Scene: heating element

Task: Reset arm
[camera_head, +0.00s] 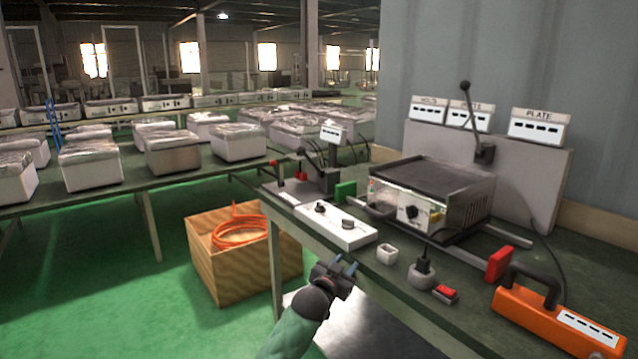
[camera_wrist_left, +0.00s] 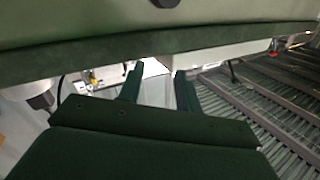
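My left gripper (camera_head: 346,266) comes in from the bottom of the head view and hangs in front of the workbench's near edge. Its two fingers stand apart with nothing seen between them. In the left wrist view, the gripper (camera_wrist_left: 160,92) also shows two dark fingers with a gap between them. A green surface fills the top of that view. My right gripper is in neither view.
The workbench (camera_head: 395,283) holds a heating unit (camera_head: 440,190), a white control box (camera_head: 335,226), a small white cup (camera_head: 387,253), a black plug (camera_head: 422,272), a red switch (camera_head: 445,293) and an orange handled device (camera_head: 555,318). A wooden crate (camera_head: 205,262) with orange cable stands on the floor.

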